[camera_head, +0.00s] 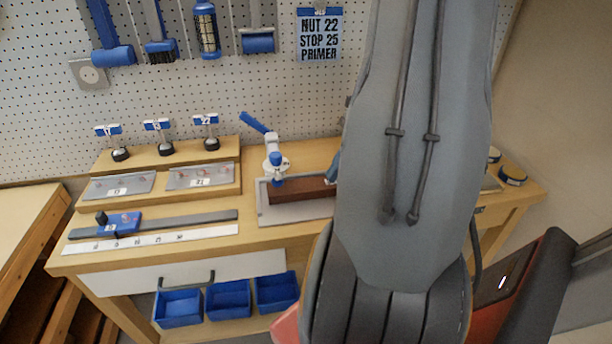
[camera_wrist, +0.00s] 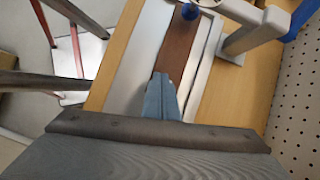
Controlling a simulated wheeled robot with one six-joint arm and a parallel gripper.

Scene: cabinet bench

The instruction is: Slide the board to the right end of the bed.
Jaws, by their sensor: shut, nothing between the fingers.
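The reddish-brown board (camera_head: 312,189) lies in the grey metal bed (camera_head: 264,212) in the middle of the bench. My arm hides the right part of both in the head view. In the wrist view the board (camera_wrist: 180,45) runs up the picture between the pale bed's (camera_wrist: 143,48) long edges. My gripper (camera_wrist: 160,82) is shut and empty, its blue fingers overlapping the near part of the board. I cannot tell whether they touch it. A white clamp (camera_head: 271,160) with a blue handle stands at the bed's left part, its blue tip (camera_wrist: 190,11) over the board.
Left on the bench (camera_head: 215,208) are a ruler with a blue slider (camera_head: 125,223) and a wooden step with labelled gauges (camera_head: 165,147). Tools and a sign (camera_head: 320,36) hang on the pegboard behind. Round blue-black items (camera_head: 512,175) sit at the right end.

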